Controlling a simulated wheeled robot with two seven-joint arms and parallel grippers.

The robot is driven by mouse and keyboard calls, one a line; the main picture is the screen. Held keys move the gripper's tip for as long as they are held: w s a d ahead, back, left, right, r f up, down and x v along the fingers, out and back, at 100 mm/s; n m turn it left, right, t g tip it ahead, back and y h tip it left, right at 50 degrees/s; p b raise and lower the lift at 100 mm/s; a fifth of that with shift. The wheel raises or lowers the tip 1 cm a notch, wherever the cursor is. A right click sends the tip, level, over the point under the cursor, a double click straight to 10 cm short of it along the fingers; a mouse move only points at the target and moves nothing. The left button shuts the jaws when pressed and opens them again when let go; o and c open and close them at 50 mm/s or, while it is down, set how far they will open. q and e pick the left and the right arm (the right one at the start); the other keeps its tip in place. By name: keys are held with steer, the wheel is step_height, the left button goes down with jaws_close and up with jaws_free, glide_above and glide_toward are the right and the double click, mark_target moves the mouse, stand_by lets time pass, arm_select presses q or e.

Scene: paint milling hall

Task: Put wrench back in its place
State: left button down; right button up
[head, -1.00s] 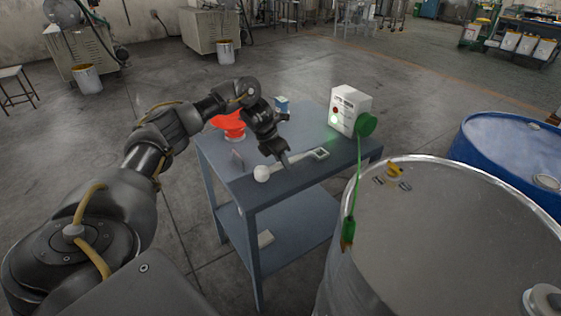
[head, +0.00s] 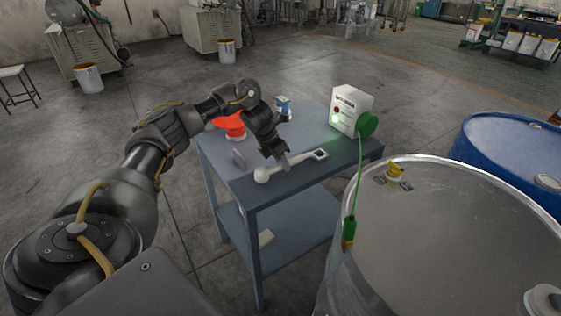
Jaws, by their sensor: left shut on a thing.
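The wrench (head: 301,159) is a pale grey bar with a white ball at its left end and a square, open head at its right end. It lies across the top of the blue-grey cart (head: 285,187), near its front edge. My left gripper (head: 285,164) comes down from above and is shut on the wrench's shaft, between the ball and the middle. I cannot tell whether the wrench touches the cart top or is just above it. My right gripper is out of view.
A white box (head: 347,105) with a green reel (head: 367,124) stands at the cart's right; its green cable runs to a clamp (head: 349,232) on the steel drum (head: 455,225). A red funnel-like thing (head: 233,124) and a small blue box (head: 284,106) stand behind my gripper. A blue drum (head: 515,150) is at right.

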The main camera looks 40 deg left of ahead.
arm_select(q)
steer(key=shift+f, duration=0.5)
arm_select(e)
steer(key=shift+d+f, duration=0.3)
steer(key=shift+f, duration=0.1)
arm_select(q)
steer(key=shift+r, duration=0.1)
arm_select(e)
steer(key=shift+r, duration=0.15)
